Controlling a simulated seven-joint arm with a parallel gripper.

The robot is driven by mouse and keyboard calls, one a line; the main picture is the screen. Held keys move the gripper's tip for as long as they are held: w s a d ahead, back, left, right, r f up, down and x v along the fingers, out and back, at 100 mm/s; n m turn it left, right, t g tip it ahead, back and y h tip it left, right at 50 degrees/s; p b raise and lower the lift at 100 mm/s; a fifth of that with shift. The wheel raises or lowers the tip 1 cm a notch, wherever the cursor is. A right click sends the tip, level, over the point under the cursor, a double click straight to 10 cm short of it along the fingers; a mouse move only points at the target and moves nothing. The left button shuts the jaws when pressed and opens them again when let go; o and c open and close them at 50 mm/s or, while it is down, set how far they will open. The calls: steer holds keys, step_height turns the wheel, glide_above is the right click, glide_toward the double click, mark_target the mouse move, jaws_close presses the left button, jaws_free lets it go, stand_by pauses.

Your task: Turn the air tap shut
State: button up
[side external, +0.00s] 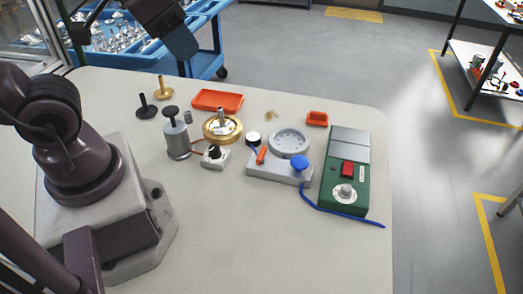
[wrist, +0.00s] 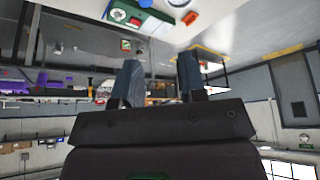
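A grey fixture (side external: 265,172) on the table carries a round grey disc (side external: 289,141), a blue knob (side external: 300,163) and a small orange lever (side external: 261,155) at its left end. The lever may be the air tap's handle; I cannot tell for sure, nor whether it is open or shut. My gripper (side external: 182,45) is high at the top left in the side view, well away from the fixture. In the wrist view my gripper (wrist: 160,68) has its two blue fingers apart with nothing between them.
A green box (side external: 348,170) with a red button and pale knob stands right of the fixture. The table's front (side external: 250,245) is clear.

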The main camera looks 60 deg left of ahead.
steer(key=w+f+n+g, duration=0.3)
steer(key=w+f+g, duration=0.2)
steer(key=w+f, duration=0.5)
steer(key=n, duration=0.6)
glide_toward(262, 152)
step_height(262, 152, down, 9)
steer(key=shift+f, duration=0.2)
steer(key=shift+c, duration=0.4)
jaws_close()
